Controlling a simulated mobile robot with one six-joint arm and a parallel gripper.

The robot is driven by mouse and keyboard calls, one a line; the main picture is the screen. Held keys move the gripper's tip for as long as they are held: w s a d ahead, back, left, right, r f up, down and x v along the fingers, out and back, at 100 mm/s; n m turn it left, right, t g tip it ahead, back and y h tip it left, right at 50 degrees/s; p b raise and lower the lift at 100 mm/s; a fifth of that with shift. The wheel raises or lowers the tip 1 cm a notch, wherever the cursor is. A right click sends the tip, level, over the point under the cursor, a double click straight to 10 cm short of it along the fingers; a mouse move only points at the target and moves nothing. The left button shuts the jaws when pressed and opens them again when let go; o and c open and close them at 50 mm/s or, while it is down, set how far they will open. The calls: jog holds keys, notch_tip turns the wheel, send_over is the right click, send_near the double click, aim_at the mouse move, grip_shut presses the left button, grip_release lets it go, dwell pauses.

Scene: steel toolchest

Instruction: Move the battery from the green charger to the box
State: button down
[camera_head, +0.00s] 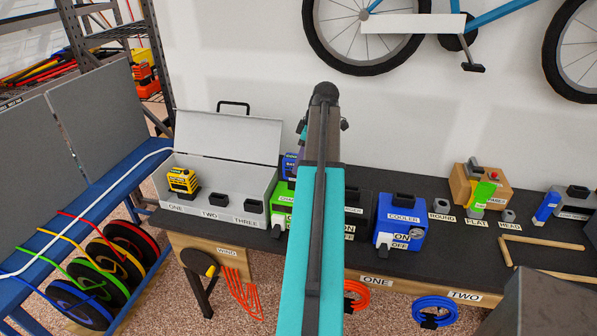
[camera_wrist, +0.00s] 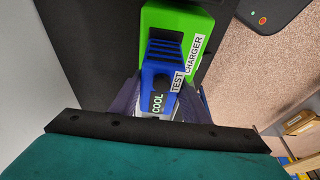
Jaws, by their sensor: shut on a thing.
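My gripper (camera_wrist: 160,103) is shut on a blue battery (camera_wrist: 176,50), with a purple-grey finger on each side of it. The battery's labels read COOL and TEST. The green charger (camera_wrist: 205,20), labelled CHARGER, lies just beyond the battery. In the head view the battery (camera_head: 289,166) shows above the green charger (camera_head: 281,207), left of my arm; I cannot tell whether they touch. The open grey-white box (camera_head: 262,183) stands left of the charger, with places labelled ONE, TWO and THREE. A yellow battery (camera_head: 183,180) stands at ONE. My arm hides part of the charger.
Cables and spools are at lower left.

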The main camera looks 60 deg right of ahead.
jog(key=shift+r+p, duration=0.3)
jog(key=shift+r, duration=0.3)
dwell(0.8)
jog(key=shift+r+p, duration=1.1)
jog(key=shift+r, duration=0.85)
jog(key=shift+r, duration=0.1)
jog(key=w+a+f+m+b, duration=0.1)
jog(key=w+a+f+b, duration=0.1)
jog(key=w+a, duration=1)
jog(key=w+a+f+m+b, duration=0.1)
jog(key=w+a+b, duration=0.1)
jog(key=w+a, duration=1.1)
jog(key=w+a+f+b, duration=0.1)
jog(key=w+a, duration=0.1)
jog(key=a, duration=1.5)
jog(key=w+a+f+m+h+b, duration=0.1)
jog(key=w+a+b, duration=0.1)
jog(key=a, duration=1.5)
jog(key=shift+m, duration=0.3)
jog(key=shift+w+d, duration=0.1)
jog(key=shift+d, duration=0.05)
